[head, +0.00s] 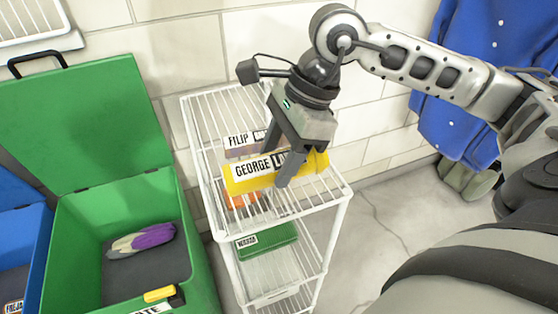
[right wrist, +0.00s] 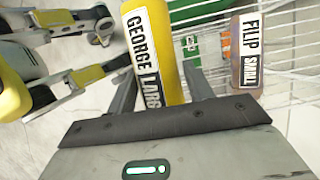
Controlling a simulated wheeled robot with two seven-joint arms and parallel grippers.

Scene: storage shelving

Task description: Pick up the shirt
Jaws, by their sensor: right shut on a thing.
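A rolled yellow shirt (head: 239,186) with a white and black label reading "GEORGE LARGE" is at the top of the white wire rack. In the right wrist view the shirt (right wrist: 172,70) lies lengthwise between the fingers. My right gripper (head: 280,172) reaches down from above and is shut on the shirt near its middle. I cannot tell whether the shirt touches the top shelf. My left gripper is not in view.
On the white wire rack (head: 318,200), a brownish bundle labelled "FILIP" (head: 238,153) lies behind the shirt, and an orange item (head: 240,201) is partly hidden. A green bundle (head: 268,241) lies lower. An open green bin (head: 85,215) stands left; blue clothing (head: 470,60) hangs right.

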